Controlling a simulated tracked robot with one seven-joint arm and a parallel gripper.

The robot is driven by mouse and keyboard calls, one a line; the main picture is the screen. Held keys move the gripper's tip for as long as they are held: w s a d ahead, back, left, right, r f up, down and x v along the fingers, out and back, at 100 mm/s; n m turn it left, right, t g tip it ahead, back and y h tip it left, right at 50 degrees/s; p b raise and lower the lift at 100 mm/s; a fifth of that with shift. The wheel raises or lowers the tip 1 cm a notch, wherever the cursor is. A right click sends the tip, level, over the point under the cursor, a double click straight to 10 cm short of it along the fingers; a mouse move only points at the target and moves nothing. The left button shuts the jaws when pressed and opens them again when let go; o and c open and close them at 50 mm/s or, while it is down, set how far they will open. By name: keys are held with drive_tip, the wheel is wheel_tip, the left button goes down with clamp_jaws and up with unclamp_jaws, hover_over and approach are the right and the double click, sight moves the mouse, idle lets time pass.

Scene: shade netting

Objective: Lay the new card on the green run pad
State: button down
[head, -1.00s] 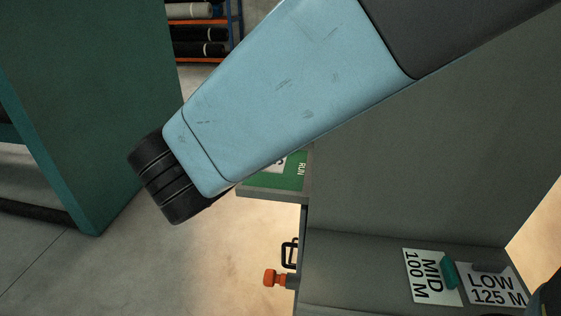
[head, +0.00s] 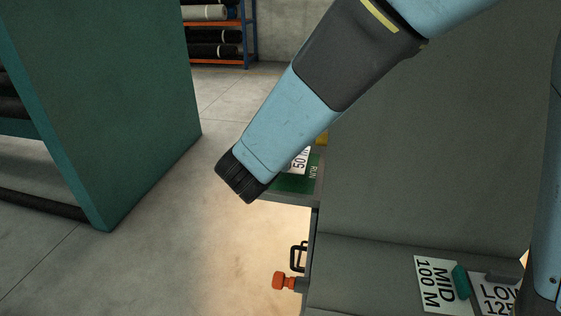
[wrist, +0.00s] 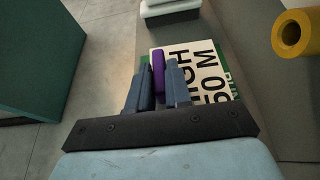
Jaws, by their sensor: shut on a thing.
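The new card (wrist: 205,75) is white with black print reading "HIGH" and "50 M", with a purple grip tab (wrist: 158,73). In the wrist view my gripper (wrist: 160,67) has its two fingers on either side of the tab, shut on it. The card is over the green run pad (wrist: 233,86), whose green shows at the card's right edge. In the head view the pad (head: 294,184), marked "RUN", and part of the card (head: 301,161) show beside my arm, which hides my fingers. I cannot tell whether the card touches the pad.
A yellow ring-shaped part (wrist: 292,33) stands right of the card. A white block (wrist: 170,10) is beyond it. Cards "MID 100 M" (head: 430,282) and "LOW 125" (head: 498,300) lie on the lower grey surface. An orange knob (head: 280,281) sticks out below the pad.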

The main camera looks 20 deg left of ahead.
drive_tip(key=shift+w+f, duration=0.15)
drive_tip(key=shift+f, duration=1.5)
drive_tip(key=c, duration=1.1)
unclamp_jaws()
drive_tip(key=shift+o, duration=0.2)
drive_tip(key=v, duration=1.2)
